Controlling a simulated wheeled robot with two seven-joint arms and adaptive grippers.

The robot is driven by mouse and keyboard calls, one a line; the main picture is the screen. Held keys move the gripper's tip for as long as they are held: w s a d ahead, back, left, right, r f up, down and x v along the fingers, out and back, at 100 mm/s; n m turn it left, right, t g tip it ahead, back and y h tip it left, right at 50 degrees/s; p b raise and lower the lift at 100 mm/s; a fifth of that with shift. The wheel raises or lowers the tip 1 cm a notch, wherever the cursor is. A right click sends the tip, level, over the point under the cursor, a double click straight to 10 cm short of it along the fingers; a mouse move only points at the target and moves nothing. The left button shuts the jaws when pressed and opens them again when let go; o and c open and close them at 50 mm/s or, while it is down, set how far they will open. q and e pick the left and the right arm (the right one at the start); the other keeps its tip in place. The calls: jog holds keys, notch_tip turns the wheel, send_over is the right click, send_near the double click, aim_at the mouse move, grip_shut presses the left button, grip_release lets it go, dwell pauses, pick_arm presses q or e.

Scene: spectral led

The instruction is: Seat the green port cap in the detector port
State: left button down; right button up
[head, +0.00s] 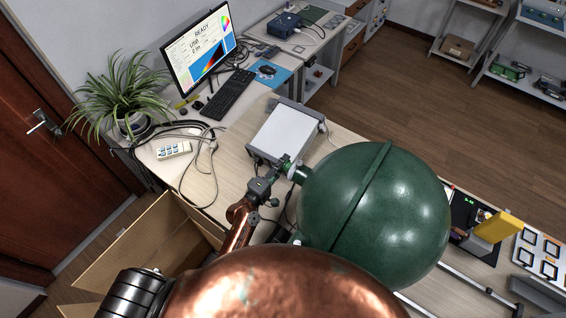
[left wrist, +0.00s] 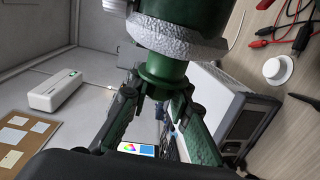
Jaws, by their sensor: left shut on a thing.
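My left gripper (head: 285,168) is at the left side of the large green sphere (head: 375,200), close to its pale collar, the detector port (head: 299,174). In the left wrist view, my left gripper (left wrist: 163,88) is shut on the green port cap (left wrist: 164,70), one finger on either side of its narrower part. The cap lines up with the rough grey port ring (left wrist: 178,38) and appears to meet its face. Whether it is inside the port is hidden by the ring and cap flange. My right gripper is not in view.
A grey-white boxed instrument (head: 284,133) stands on the bench behind the gripper. A white round knob-like piece (left wrist: 278,69) and red and black leads (left wrist: 290,35) lie on the bench. An open cardboard box (head: 140,245) is at lower left. A yellow object (head: 497,227) stands right of the sphere.

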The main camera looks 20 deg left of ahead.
aim_at(290, 167)
pick_arm(q)
jog(key=shift+d, duration=0.15)
jog(key=shift+s+d+p, duration=0.35)
jog(key=shift+d+p, duration=0.1)
jog(key=shift+d, duration=0.35)
jog(key=shift+s+d, duration=0.1)
jog(key=shift+d, duration=0.25)
jog(key=shift+p, duration=0.45)
jog(key=shift+d, duration=0.2)
jog(key=shift+s+d, duration=0.2)
jog(key=shift+d, duration=0.25)
dwell(0.4)
